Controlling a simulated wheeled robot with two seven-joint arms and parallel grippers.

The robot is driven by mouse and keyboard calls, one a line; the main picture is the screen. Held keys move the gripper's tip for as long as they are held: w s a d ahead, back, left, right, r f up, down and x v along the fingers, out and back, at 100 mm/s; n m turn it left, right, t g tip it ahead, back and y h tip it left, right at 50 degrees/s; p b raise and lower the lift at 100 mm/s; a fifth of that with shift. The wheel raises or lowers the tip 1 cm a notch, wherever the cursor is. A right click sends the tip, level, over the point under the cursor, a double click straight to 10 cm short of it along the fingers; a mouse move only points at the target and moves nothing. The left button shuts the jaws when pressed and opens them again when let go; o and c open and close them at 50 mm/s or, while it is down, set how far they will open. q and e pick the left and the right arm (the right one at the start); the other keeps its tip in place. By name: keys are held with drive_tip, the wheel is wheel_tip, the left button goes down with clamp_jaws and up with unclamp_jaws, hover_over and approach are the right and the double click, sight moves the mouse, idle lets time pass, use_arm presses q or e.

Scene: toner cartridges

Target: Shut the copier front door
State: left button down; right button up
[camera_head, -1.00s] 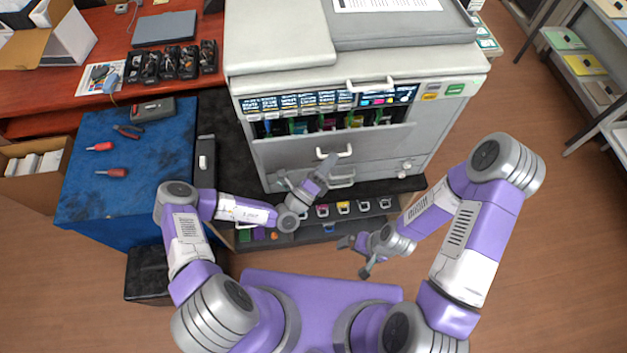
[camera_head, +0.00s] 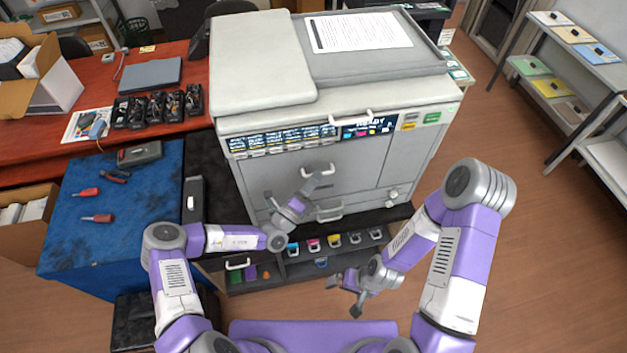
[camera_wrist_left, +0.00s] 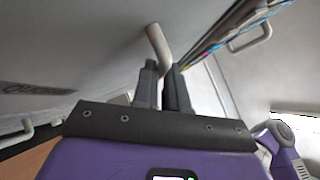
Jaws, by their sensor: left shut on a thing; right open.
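The copier (camera_head: 415,130) stands at the centre of the head view. Its front door (camera_head: 262,178) looks upright and flush under the display strip; no toner slots show. My left gripper (camera_head: 312,183) is in front of the door, shut on the door handle (camera_head: 318,169). In the left wrist view the two dark fingers (camera_wrist_left: 162,85) are close together at the pale handle (camera_wrist_left: 158,42). My right gripper (camera_head: 346,295) is open and empty, low in front of the shelf and apart from the copier.
A low dark shelf (camera_head: 390,217) under the copier holds several coloured cartridges. A blue-topped table (camera_head: 125,210) with red-handled tools is at the left. Several black cartridges stand on the red desk (camera_head: 92,70). The floor (camera_head: 540,250) at the right is clear.

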use_arm(q)
drive_tip(key=c, duration=1.2)
unclamp_jaws()
drive_tip(key=shift+w+r, duration=0.25)
drive_tip(key=shift+r, duration=0.65)
drive_tip(key=shift+o, duration=0.2)
drive_tip(key=b+v, duration=0.1)
drive_tip(key=v, duration=0.7)
drive_tip(key=shift+d+f, duration=0.15)
drive_tip(key=shift+f, duration=0.15)
drive_tip(key=shift+w, duration=0.1)
